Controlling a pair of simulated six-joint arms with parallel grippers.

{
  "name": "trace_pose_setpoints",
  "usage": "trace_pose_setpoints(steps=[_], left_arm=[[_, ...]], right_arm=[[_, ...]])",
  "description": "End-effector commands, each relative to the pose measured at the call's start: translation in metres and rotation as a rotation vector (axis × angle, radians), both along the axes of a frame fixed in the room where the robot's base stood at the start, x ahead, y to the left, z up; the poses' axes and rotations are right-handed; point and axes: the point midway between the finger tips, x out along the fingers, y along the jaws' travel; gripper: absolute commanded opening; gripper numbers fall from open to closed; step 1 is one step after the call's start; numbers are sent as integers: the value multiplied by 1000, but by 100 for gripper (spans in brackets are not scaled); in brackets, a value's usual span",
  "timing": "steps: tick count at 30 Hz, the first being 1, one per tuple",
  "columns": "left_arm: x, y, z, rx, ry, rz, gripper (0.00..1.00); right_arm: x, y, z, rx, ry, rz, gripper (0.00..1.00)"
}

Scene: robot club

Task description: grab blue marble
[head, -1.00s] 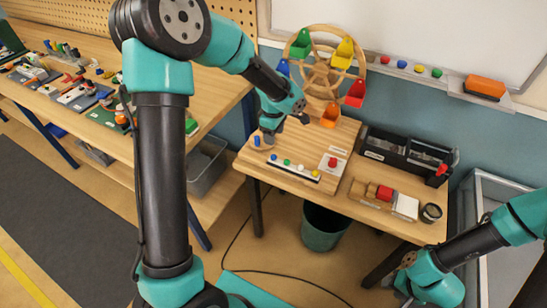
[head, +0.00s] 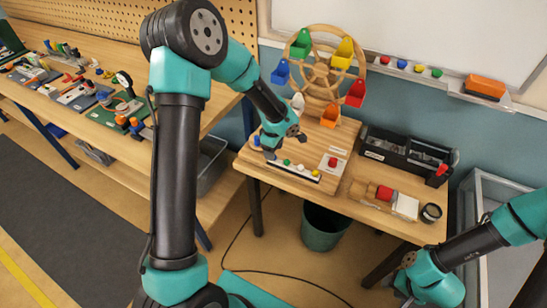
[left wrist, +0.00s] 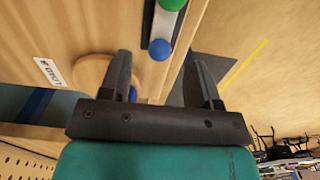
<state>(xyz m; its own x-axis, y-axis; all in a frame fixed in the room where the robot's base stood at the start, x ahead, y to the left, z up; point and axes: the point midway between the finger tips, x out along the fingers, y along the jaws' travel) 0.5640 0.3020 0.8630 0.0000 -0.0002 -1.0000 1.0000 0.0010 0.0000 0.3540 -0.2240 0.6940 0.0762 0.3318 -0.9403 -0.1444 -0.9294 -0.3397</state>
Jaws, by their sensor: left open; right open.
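The blue marble (left wrist: 160,50) sits at the end of a narrow marble strip, beside a green marble (left wrist: 171,4), in the left wrist view. In the head view the blue end of the strip is mostly hidden by my left gripper (head: 282,148). My left gripper is open and empty. In the left wrist view its fingers (left wrist: 161,62) stand either side of the blue marble in the picture, not shut on it. My right gripper (head: 403,290) is open at the lower right of the head view, away from the table.
A wooden Ferris wheel (head: 325,66) with coloured buckets stands behind the strip. A red button (head: 332,162) is right of it. A dark organiser (head: 405,154) stands farther right. A blue peg (head: 257,141) is left of my left gripper.

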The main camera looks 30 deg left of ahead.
Motion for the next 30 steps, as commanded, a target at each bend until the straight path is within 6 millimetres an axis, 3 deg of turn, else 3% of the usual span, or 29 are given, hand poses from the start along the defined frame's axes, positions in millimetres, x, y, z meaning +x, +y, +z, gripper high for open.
trace_pose_setpoints(steps=[7, 22, 30], left_arm=[[0, 0, -30, -1, 0, -1, 57], [0, 0, -31, -1, -1, -1, 57], [1, 0, -31, -1, -1, -1, 32]], right_arm=[[0, 0, 0, 0, 0, 0, 43], [0, 0, 0, 0, 0, 0, 43], [0, 0, 0, 0, 0, 0, 43]])
